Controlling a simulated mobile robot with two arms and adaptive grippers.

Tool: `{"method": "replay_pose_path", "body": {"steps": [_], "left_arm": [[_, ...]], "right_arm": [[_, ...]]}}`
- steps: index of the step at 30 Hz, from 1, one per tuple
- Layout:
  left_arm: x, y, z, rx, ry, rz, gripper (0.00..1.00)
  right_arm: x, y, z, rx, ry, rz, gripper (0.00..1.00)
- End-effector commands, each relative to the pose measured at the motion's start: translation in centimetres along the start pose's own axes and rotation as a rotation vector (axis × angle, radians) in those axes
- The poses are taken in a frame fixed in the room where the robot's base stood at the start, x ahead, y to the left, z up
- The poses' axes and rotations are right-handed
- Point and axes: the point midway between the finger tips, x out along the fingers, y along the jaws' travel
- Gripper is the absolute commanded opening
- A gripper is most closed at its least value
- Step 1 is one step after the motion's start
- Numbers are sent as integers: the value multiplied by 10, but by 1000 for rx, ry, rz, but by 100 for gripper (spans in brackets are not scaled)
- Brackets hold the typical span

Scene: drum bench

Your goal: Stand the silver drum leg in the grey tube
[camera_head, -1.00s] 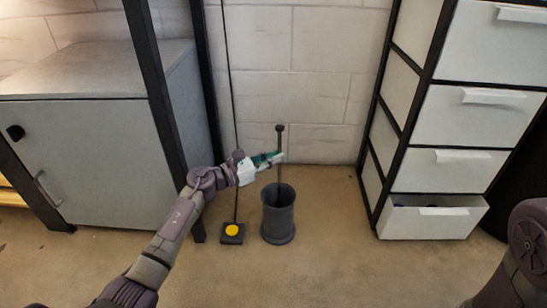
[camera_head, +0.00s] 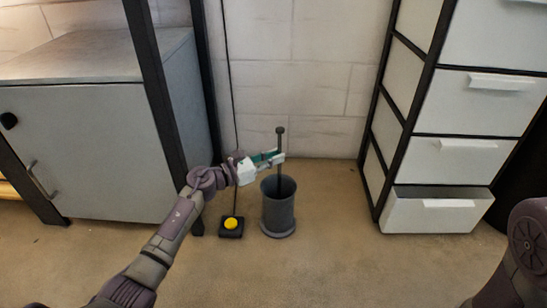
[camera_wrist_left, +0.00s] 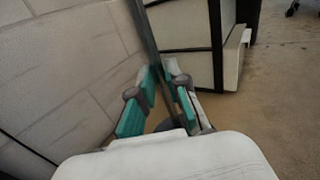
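The silver drum leg (camera_head: 280,141), a thin dark-looking metal rod with a knob on top, is upright at the middle of the head view. The grey tube (camera_head: 279,215) stands open-topped on the floor below it. The leg's lower part passes into the tube's mouth, and its lower end is hidden. My left gripper (camera_head: 278,158) is above the tube's rim, shut on the leg's upper part. In the left wrist view, the rod runs between the green-padded fingers (camera_wrist_left: 160,80). The right gripper is out of view; only part of my right arm shows.
A black pedal-like block with a yellow button (camera_head: 231,224) sits on the floor just left of the tube. A grey cabinet (camera_head: 95,150) stands left, a white drawer unit (camera_head: 455,105) right, its bottom drawer (camera_head: 432,212) ajar. The floor in front is clear.

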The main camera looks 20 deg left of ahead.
Motion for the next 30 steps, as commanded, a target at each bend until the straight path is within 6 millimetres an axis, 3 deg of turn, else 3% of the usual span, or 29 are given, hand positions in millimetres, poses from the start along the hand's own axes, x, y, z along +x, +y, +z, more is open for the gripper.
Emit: {"method": "replay_pose_path", "body": {"steps": [1,4,16,30], "left_arm": [[0,0,1,1,-1,0,26],[0,0,0,0,-1,0,40],[-10,1,-2,0,3,2,40],[-100,0,-1,-1,3,1,40]], "right_arm": [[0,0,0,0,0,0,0],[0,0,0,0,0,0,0],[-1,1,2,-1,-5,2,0],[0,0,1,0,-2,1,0]]}}
